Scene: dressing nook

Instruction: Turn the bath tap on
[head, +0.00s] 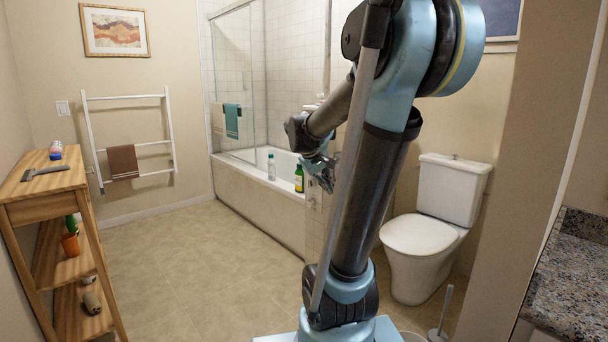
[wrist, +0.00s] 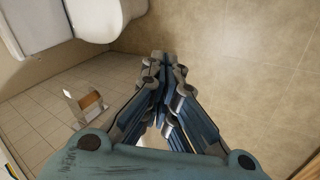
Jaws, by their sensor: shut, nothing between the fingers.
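The bath (head: 240,196) stands against the far wall behind a glass screen (head: 232,85). Its right end is behind my arm, and I cannot make out the tap clearly. A small pale fitting (head: 313,104) shows just above my forearm; I cannot tell what it is. My gripper (head: 326,182) is in front of the bath's right end, partly hidden by my own arm. In the wrist view my gripper (wrist: 166,62) is shut and empty, with its fingers together. No tap shows in the wrist view.
A toilet (head: 420,240) stands right of my arm; it also shows in the wrist view (wrist: 40,22). Bottles (head: 299,178) stand on the bath rim. A wooden shelf (head: 50,186) and towel rack (head: 128,146) are left. The middle floor (head: 190,260) is clear.

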